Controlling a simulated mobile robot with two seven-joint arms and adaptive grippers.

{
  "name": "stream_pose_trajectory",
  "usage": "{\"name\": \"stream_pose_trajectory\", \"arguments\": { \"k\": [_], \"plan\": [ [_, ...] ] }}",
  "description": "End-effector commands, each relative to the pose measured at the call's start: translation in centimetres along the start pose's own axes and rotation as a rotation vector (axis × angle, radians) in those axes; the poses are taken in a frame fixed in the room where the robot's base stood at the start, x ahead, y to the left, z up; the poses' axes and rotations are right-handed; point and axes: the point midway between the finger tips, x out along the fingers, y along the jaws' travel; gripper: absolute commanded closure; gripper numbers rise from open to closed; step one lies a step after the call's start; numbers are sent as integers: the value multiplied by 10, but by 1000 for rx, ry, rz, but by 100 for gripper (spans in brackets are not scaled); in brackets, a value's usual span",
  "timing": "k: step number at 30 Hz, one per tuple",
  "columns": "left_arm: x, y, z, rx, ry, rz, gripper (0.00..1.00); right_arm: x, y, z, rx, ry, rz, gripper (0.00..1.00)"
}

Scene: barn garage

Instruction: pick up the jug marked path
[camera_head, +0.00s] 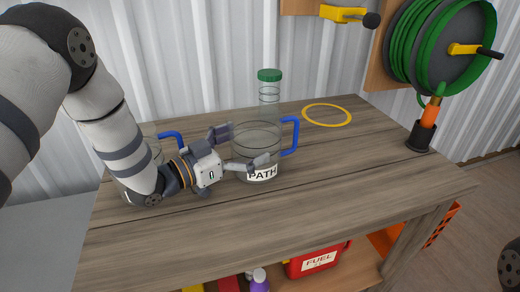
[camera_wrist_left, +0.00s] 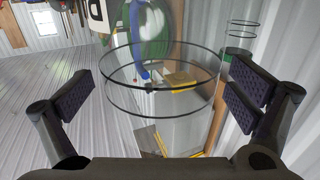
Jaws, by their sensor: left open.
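The jug marked PATH (camera_head: 262,174) is clear, with dark rings, a white label low on its front and a blue handle on its right. It stands upright on the wooden workbench (camera_head: 330,185). My left gripper (camera_head: 241,148) is open at the jug's left side, one finger toward its back and one across its front. In the left wrist view the jug (camera_wrist_left: 160,106) lies between the two spread fingers (camera_wrist_left: 160,100), with part of its label at the top. I cannot tell whether either finger touches it. My right gripper is not in view.
A second clear jug with a blue handle (camera_head: 171,135) is partly hidden behind my left arm. A clear green-capped bottle (camera_head: 269,76) stands behind the PATH jug. A yellow ring (camera_head: 327,115) and an orange-and-black nozzle (camera_head: 424,130) are to the right. The bench's front right is clear.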

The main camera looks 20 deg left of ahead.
Motion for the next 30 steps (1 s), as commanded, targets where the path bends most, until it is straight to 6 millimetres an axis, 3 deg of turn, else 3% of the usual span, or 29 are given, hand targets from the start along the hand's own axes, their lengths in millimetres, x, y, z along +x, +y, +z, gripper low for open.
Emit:
{"name": "stream_pose_trajectory", "arguments": {
  "k": [5,12,13,18,19,30],
  "plan": [
    [31,0,2,-1,-3,-1,0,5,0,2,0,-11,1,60],
    [36,0,0,-1,-1,-1,0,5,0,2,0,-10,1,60],
    [36,0,0,-1,-1,-1,2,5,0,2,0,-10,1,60],
    [36,0,0,-1,-1,-1,41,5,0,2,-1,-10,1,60],
    [36,0,0,-1,-1,-1,44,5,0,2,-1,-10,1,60],
    [36,0,-9,1,2,-1,44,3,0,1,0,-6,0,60]
  ]
}}
